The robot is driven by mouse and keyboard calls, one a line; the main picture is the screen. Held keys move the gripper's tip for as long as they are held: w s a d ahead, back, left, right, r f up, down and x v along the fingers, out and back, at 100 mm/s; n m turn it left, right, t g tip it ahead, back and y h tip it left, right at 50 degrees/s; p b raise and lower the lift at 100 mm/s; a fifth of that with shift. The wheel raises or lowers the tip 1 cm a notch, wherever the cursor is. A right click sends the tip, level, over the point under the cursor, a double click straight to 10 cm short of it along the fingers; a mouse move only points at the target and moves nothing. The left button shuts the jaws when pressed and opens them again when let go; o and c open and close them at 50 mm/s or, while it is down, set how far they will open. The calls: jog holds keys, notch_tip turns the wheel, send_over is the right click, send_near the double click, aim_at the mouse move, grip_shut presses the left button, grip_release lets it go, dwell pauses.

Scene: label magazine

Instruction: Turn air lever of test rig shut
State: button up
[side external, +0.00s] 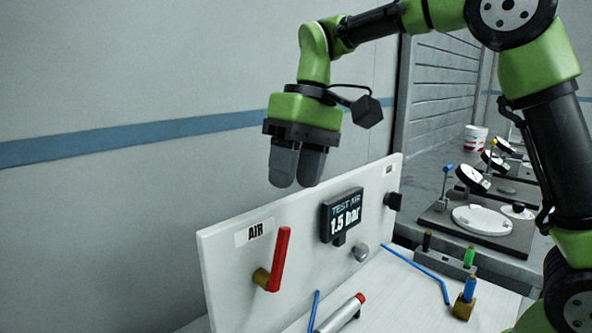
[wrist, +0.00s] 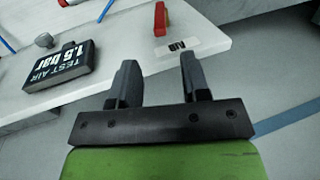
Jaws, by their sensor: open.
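The red air lever (side external: 279,258) is on the white upright panel (side external: 220,275) of the test rig, near the AIR label (side external: 255,232). It points up and slightly right from a brass pivot (side external: 262,278). In the wrist view the red lever (wrist: 160,18) shows at the top, partly cut off by the frame edge. The display (side external: 342,215) reads TEST AIR 1.5 bar. My gripper (side external: 296,184) is open and empty, above the panel's top edge and apart from the lever. In the wrist view its two fingers (wrist: 158,72) stand apart with nothing between them.
A grey knob (side external: 361,253) and a dark block (side external: 393,201) are on the panel. A silver cylinder (side external: 341,314) with a red end and blue tubes (side external: 416,267) lie before it. Dial gauges (side external: 473,178) stand behind at right. The air left of the gripper is free.

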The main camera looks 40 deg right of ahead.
jog(key=shift+w+a, duration=0.1)
jog(key=shift+a, duration=0.15)
jog(key=c, duration=0.6)
jog(key=a+h, duration=0.1)
jog(key=a+n+h, duration=0.1)
jog(key=a, duration=0.1)
jog(key=a+r+g+h, duration=0.1)
jog(key=shift+w+a+n+h, duration=0.25)
jog(key=shift+w+n+h, duration=0.05)
jog(key=shift+w, duration=0.1)
grip_shut()
jog(key=s+a+r+m+t+h, duration=0.1)
jog(key=a+m+h, duration=0.1)
jog(key=a, duration=0.5)
send_near(274, 263)
jog(key=shift+h, duration=0.3)
jog(key=a+f, duration=0.2)
jog(key=f, duration=0.1)
jog(key=a+f, duration=0.1)
jog(key=shift+s+f, duration=0.1)
jog(key=shift+f, duration=0.1)
jog(key=d, duration=0.1)
jog(key=d+f, duration=0.1)
jog(key=d, duration=0.1)
jog(key=shift+d+f, duration=0.1)
jog(key=shift+d, duration=0.4)
jog(key=shift+d, duration=0.1)
